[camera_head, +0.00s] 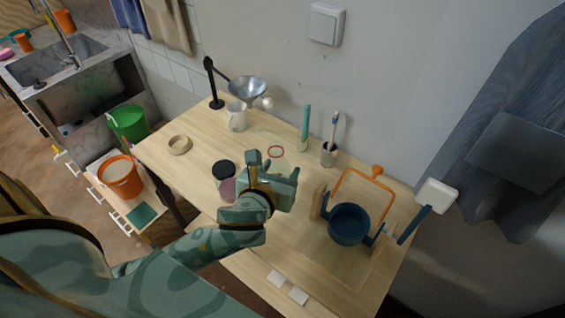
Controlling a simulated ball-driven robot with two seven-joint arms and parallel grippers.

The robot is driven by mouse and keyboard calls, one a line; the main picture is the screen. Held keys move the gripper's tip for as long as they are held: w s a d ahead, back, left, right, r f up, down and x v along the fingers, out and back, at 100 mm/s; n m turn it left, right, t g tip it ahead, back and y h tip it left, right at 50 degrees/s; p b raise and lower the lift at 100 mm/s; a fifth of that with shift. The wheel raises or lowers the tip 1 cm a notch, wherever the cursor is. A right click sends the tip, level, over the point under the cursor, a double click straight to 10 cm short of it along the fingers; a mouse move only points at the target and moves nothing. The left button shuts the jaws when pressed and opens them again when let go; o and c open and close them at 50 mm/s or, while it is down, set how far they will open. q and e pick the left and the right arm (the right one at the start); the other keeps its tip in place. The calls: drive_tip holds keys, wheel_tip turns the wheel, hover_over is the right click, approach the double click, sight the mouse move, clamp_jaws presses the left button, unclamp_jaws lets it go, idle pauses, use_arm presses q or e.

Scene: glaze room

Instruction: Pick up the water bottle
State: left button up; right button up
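My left arm comes in from the lower left, and its teal gripper (272,172) is over the middle of the wooden table (205,140). No thing is plainly a water bottle. A jar with a black lid and pinkish contents (226,182) stands just left of the gripper. My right gripper is not in view.
A blue pot (348,225) with an orange handle stands right.

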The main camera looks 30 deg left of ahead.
use_arm(q)
drive_tip(key=shift+v, duration=0.85)
drive_tip(key=shift+r, duration=0.1)
idle(0.7)
